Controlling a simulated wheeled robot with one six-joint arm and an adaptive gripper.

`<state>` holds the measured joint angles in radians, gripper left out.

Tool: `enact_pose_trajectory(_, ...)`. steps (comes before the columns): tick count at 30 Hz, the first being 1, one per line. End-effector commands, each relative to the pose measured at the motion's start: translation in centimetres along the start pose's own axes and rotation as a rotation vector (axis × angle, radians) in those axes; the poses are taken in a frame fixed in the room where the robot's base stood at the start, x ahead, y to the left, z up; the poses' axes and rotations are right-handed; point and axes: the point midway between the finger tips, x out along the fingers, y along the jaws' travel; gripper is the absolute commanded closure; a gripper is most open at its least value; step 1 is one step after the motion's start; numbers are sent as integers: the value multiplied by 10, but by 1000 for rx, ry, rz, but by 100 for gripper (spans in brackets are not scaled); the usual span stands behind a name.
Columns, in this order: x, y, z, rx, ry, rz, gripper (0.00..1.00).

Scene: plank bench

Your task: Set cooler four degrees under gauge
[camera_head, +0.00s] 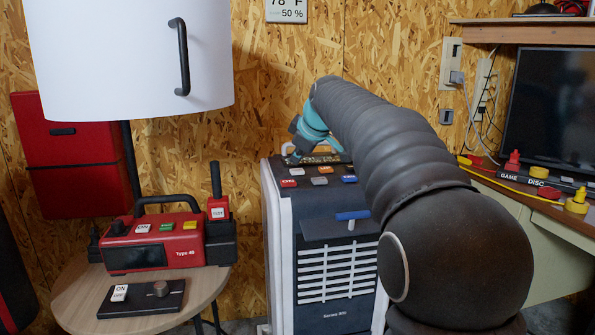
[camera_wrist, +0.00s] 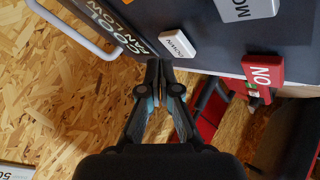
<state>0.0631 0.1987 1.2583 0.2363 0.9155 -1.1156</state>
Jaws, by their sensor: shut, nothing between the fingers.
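The cooler (camera_head: 312,220) is a grey-white upright unit with a dark sloped top. On it are a red ON button (camera_head: 288,183), also in the wrist view (camera_wrist: 263,70), a white DOWN button (camera_wrist: 177,43) and a grey button partly reading "MO" (camera_wrist: 245,8). Its display (camera_wrist: 112,25) shows "COOL" and "FAN LOW"; no set temperature is readable. The wall gauge (camera_head: 287,10), cut by the top edge, reads 78 F and 50 %. My gripper (camera_wrist: 160,64) is shut and empty, its tips close beside the DOWN button. I cannot tell whether they touch the panel.
A round side table (camera_head: 75,295) at left holds a red Type 4B device (camera_head: 150,245) and an ON/OFF switch box (camera_head: 140,298). A white lampshade (camera_head: 110,60) hangs above. A desk with a monitor (camera_head: 550,95) stands right. My arm hides part of the cooler's right side.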

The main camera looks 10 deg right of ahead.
Motion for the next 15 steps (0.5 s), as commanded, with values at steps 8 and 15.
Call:
enact_pose_trajectory(8, 0, 0, 0, 0, 0, 0, 100)
enact_pose_trajectory(15, 6, -4, 4, 0, 0, 0, 100)
